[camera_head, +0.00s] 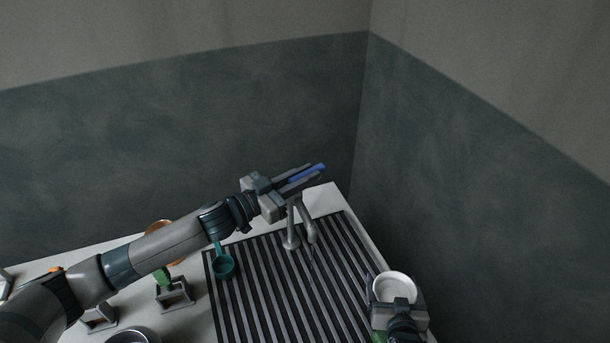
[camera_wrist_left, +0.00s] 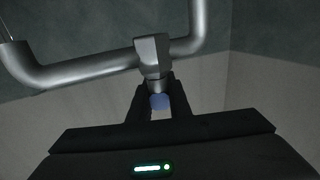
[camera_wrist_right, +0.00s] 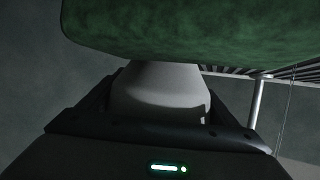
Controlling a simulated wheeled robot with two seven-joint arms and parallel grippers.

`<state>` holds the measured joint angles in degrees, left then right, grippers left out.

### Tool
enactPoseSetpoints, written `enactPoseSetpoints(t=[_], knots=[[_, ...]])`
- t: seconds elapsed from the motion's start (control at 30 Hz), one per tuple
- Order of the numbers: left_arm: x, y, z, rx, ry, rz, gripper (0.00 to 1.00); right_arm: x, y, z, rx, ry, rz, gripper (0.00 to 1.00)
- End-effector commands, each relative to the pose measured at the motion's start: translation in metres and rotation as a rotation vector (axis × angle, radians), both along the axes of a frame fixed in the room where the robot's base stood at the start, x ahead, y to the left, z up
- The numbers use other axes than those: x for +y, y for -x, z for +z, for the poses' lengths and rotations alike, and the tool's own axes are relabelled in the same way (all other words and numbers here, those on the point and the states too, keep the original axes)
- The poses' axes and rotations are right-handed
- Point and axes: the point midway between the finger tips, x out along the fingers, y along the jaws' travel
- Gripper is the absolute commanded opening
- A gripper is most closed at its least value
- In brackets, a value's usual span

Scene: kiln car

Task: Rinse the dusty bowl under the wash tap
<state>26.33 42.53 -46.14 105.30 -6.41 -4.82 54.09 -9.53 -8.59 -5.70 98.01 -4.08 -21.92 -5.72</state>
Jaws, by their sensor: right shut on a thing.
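The bowl (camera_head: 396,288) is pale inside and faces up at the right of the sink. In the right wrist view its mottled green outer wall (camera_wrist_right: 185,30) fills the top. My right gripper (camera_wrist_right: 158,95) is shut on its pale foot (camera_wrist_right: 160,92). The grey wash tap (camera_head: 292,235) stands left of the bowl, at the back of the grating. A thin line runs down below its spout; I cannot tell whether it is water. My left gripper (camera_head: 308,174) is open, its fingers on either side of a blue handle (camera_head: 307,173) above the tap; the handle also shows in the left wrist view (camera_wrist_left: 160,102).
The slatted grating (camera_head: 262,290) is bare in the middle. A teal cup with a handle (camera_head: 224,267) lies at its left edge. Holders (camera_head: 173,292), a metal bowl (camera_head: 133,337) and a brown round thing (camera_head: 158,228) stand further left. Walls close off the back and right.

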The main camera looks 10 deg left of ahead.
Motion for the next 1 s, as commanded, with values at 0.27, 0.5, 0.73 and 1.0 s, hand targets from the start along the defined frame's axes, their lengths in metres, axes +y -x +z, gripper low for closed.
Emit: enactPoseSetpoints(t=[0.27, 0.5, 0.73, 1.0], knots=[[0.0006, -0.0010, 0.0011, -0.001, -0.003, -0.020, 0.00, 0.0001, -0.0005, 0.0028, -0.002, 0.000, 0.000, 0.50], [0.0000, -0.0009, 0.0022, -0.002, -0.005, -0.133, 0.00, 0.0001, -0.0006, 0.0086, -0.002, 0.000, 0.000, 0.50], [-0.0029, 0.0019, 0.0018, -0.004, -0.003, -0.248, 0.00, 0.0001, -0.0006, 0.0108, -0.002, 0.000, 0.000, 0.50], [-0.0041, 0.0038, 0.0012, -0.003, 0.001, -0.279, 0.19, 0.0001, -0.0005, 0.0108, -0.002, 0.000, 0.000, 0.50]])
